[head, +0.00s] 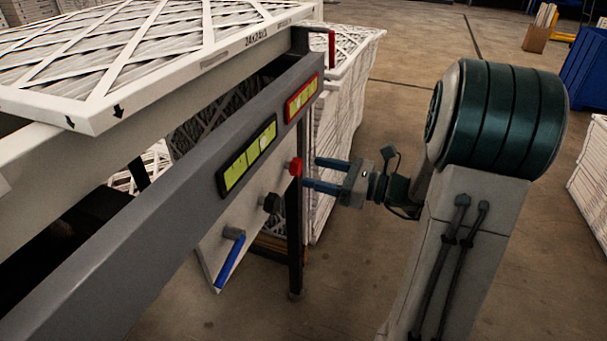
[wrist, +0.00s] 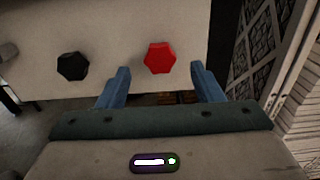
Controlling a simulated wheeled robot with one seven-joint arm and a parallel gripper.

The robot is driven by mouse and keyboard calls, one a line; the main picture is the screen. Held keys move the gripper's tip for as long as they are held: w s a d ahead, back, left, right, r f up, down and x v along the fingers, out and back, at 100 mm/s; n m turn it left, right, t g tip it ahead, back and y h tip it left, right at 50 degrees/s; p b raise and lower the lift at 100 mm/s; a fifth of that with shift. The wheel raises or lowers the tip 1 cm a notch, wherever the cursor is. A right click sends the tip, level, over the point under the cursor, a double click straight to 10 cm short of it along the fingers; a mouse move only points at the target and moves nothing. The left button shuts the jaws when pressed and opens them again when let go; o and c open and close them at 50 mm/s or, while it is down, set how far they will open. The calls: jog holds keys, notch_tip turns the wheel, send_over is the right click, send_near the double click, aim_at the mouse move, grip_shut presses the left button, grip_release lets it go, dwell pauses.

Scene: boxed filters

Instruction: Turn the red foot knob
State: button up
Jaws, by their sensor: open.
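The red knob (head: 296,167) sits on the white panel under the grey frame, near the panel's right end. In the wrist view the red knob (wrist: 160,58) is six-sided and faces me. My gripper (head: 318,174) is open and empty, its two blue fingers pointing at the panel. In the wrist view my gripper (wrist: 160,80) has one finger on each side of the knob's line, with the knob seen just beyond the tips, between them. I cannot tell whether the tips reach around it.
A black knob (head: 271,203) and a blue lever (head: 231,262) are left of the red knob. Yellow-green displays (head: 247,157) sit on the grey beam (head: 150,215) above. Boxed filters (head: 343,110) are stacked behind. Open floor (head: 400,100) lies behind my arm.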

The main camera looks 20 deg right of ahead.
aim_at(300, 168)
jog(key=shift+b+x, duration=0.4)
jog(key=shift+x, duration=1.75)
jog(key=c, duration=1)
jog(key=shift+r+p, duration=0.1)
jog(key=shift+p, duration=0.45)
